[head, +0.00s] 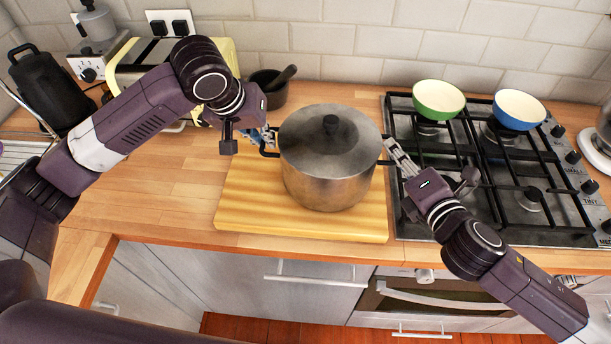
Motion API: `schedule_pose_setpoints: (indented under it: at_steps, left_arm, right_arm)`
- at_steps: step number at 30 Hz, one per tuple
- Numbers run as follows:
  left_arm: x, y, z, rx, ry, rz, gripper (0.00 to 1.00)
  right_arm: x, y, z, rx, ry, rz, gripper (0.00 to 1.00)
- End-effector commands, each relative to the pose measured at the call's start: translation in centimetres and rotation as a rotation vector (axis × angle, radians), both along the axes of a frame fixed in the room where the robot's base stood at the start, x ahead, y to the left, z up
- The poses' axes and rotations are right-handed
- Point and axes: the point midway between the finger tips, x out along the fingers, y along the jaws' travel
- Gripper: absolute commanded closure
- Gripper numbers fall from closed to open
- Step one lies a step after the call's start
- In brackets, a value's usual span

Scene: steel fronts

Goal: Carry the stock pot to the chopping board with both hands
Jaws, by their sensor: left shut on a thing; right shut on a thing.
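The stock pot (330,165) is steel with a lid and a black knob. It is over the chopping board (240,210), a light wooden board near the counter's front edge. I cannot tell if the pot's base touches the board. My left gripper (267,138) is shut on the pot's left handle. My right gripper (392,150) is shut on the pot's right handle, beside the hob. The fingertips of both are partly hidden at the handles.
A gas hob (470,215) stands right of the board, with a green bowl (437,99) and a blue bowl (519,109) on it. A dark mortar (268,92) stands behind the board.

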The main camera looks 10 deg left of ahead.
Motion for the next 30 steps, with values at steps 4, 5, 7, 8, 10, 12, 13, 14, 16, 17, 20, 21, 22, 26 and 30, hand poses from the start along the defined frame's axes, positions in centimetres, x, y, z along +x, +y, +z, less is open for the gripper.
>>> schedule_pose_setpoints:
  at_steps: [4, 5, 7, 8, 10, 12, 13, 14, 16, 17, 20, 21, 22, 26, 30]
  left_arm:
    - [0.3, 0.1, 0.1, -0.002, -0.011, 0.005, 1.00]
    - [0.3, 0.1, 0.1, -0.002, -0.011, 0.005, 1.00]
    - [0.3, 0.1, -0.1, -0.002, -0.011, 0.005, 1.00]
    - [0.3, 0.1, -0.1, -0.002, -0.011, 0.005, 1.00]
    - [0.3, 0.1, -0.3, -0.002, -0.011, 0.005, 1.00]
    - [0.3, 0.1, -0.4, -0.002, -0.011, 0.005, 1.00]
    - [0.3, 0.1, -0.5, -0.002, -0.011, 0.005, 1.00]
    - [0.0, 0.2, -0.9, 0.003, 0.000, 0.005, 0.90]
    - [0.1, 0.2, -0.9, 0.003, 0.000, 0.004, 0.82]
    - [0.0, 0.2, -0.9, 0.003, 0.000, 0.003, 0.79]
    - [0.0, 0.1, -0.9, 0.001, 0.000, 0.002, 0.75]
    - [0.0, 0.1, -0.9, 0.001, 0.000, 0.001, 0.75]
    - [0.0, 0.0, -0.9, 0.001, 0.000, 0.001, 0.75]
    - [0.0, 0.0, -0.8, -0.001, 0.000, 0.000, 0.75]
    - [-0.2, 0.1, -0.1, -0.001, -0.002, 0.000, 0.75]
  right_arm:
    - [0.2, -0.1, 0.3, 0.000, -0.015, -0.002, 1.00]
    - [0.2, -0.1, 0.3, 0.000, -0.015, -0.002, 1.00]
    - [0.2, -0.1, 0.1, 0.000, -0.015, -0.002, 1.00]
    - [0.2, -0.1, 0.1, 0.000, -0.015, -0.002, 1.00]
    - [0.2, -0.1, -0.1, 0.000, -0.015, -0.002, 1.00]
    - [0.2, -0.1, -0.2, 0.000, -0.015, -0.002, 1.00]
    - [0.2, -0.1, -0.3, 0.000, -0.015, -0.002, 1.00]
    - [0.1, -0.2, -1.0, -0.003, 0.000, -0.005, 0.89]
    - [0.1, -0.2, -0.9, -0.003, -0.001, -0.004, 0.81]
    - [0.1, -0.2, -0.9, -0.003, 0.000, -0.004, 0.78]
    - [0.1, -0.1, -0.9, -0.002, 0.000, -0.002, 0.74]
    - [0.0, -0.1, -0.9, -0.002, 0.000, -0.002, 0.74]
    - [0.0, -0.1, -0.9, -0.001, -0.001, -0.002, 0.74]
    - [0.0, 0.0, -0.9, 0.000, 0.000, 0.000, 0.74]
    - [0.0, 0.0, -0.9, 0.000, 0.001, 0.001, 0.74]
